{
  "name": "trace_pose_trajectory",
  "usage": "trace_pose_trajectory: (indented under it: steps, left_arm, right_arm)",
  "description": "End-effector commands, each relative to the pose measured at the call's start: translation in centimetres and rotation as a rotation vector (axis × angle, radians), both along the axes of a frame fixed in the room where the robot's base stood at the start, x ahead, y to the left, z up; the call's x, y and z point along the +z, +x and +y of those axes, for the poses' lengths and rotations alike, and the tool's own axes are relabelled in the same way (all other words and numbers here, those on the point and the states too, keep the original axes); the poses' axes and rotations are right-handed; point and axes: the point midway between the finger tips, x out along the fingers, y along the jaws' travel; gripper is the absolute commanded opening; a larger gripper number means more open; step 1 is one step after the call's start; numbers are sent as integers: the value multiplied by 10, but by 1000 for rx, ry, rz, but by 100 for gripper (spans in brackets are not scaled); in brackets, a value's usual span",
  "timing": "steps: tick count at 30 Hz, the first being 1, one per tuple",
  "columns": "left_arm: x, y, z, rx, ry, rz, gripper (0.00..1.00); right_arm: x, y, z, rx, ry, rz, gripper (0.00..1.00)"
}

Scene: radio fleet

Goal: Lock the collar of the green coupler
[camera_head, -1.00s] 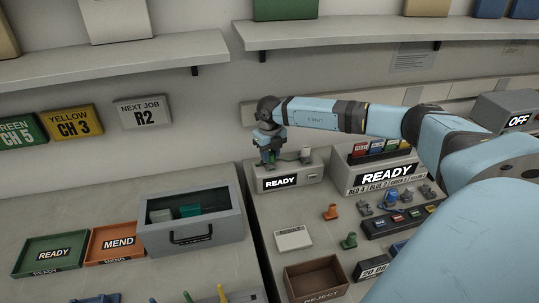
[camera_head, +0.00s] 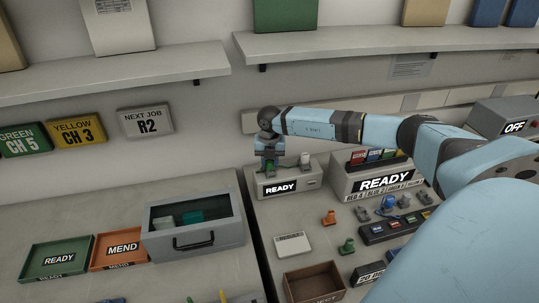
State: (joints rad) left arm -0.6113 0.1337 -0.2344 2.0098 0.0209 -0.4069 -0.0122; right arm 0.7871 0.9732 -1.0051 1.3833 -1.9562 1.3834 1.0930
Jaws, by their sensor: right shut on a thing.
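The green coupler (camera_head: 268,167) shows only as a small green patch at the left end of the small grey box (camera_head: 312,178) with a READY screen. My right gripper (camera_head: 268,162) comes down on it from above and is shut on it. The fingers hide most of the coupler and its collar, so I cannot tell how the collar is turned. A white knob-like piece (camera_head: 305,159) stands on the same box, just right of the gripper. My left gripper is not in view.
A bigger READY unit (camera_head: 346,184) with coloured packs stands to the right. Loose orange (camera_head: 329,217) and green (camera_head: 347,246) pieces, a pale flat device (camera_head: 292,245) and a brown reject bin (camera_head: 315,282) lie in front. A grey case (camera_head: 212,240) stands left, a shelf (camera_head: 350,42) above.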

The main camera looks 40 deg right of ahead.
Motion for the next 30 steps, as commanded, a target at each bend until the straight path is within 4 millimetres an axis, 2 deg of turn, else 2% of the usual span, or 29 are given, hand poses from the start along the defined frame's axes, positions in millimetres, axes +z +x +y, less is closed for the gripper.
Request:
trace_pose_trajectory:
  steps: [11, 21, 30]
  left_arm:
    - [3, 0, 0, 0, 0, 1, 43]
    - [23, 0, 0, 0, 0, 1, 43]
    - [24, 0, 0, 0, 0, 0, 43]
  right_arm:
    - [-3, -2, 1, -38, 0, 6, 12]
    - [-3, -3, 1, -343, -1, 8, 13]
    - [-6, -2, 1, -412, -1, 8, 13]
